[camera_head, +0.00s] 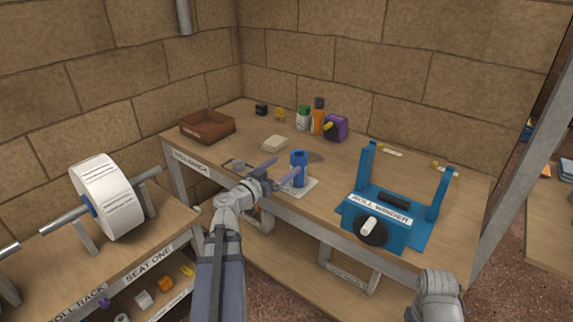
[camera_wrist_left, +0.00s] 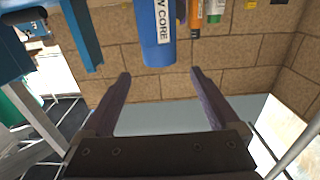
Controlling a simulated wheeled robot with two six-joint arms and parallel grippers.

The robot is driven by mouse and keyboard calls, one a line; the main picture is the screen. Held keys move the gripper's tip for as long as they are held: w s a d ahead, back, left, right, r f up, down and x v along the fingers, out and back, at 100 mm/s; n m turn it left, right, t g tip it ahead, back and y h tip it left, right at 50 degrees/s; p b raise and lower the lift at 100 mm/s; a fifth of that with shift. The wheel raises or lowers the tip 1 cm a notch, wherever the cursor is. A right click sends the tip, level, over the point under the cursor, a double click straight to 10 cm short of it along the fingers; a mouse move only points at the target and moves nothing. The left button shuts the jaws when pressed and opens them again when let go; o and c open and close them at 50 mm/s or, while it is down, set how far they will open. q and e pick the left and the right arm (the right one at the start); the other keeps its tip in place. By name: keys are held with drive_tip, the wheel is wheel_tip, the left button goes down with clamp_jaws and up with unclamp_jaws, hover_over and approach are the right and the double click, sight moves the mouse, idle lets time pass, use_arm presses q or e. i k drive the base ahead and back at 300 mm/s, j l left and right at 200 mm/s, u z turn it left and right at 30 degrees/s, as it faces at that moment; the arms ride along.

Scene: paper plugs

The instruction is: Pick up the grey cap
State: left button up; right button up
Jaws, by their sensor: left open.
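A small grey piece that looks like the grey cap (camera_head: 238,164) sits near the front left edge of the workbench, just left of my left gripper (camera_head: 284,168); the arm partly crowds it. My left gripper is open and empty, its two purple-grey fingers apart above the bench front. A blue core (camera_head: 299,168) stands upright on a white card by the fingertips. In the left wrist view, the open fingers (camera_wrist_left: 160,73) point at the labelled blue core (camera_wrist_left: 157,35); no grey cap is clear there. My right gripper is out of sight.
A blue roll winder (camera_head: 385,225) stands at the right of the bench (camera_head: 340,165). A brown tray (camera_head: 208,127), a pale block (camera_head: 275,144), bottles (camera_head: 318,115) and a purple tape dispenser (camera_head: 336,127) stand further back. A white paper roll (camera_head: 106,195) hangs on a rack at left.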

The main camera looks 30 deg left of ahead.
sight(238, 165)
drive_tip(key=u, duration=1.5)
drive_tip(key=i+l+z, duration=0.25)
drive_tip(key=z, duration=0.15)
drive_tip(key=i, duration=0.1)
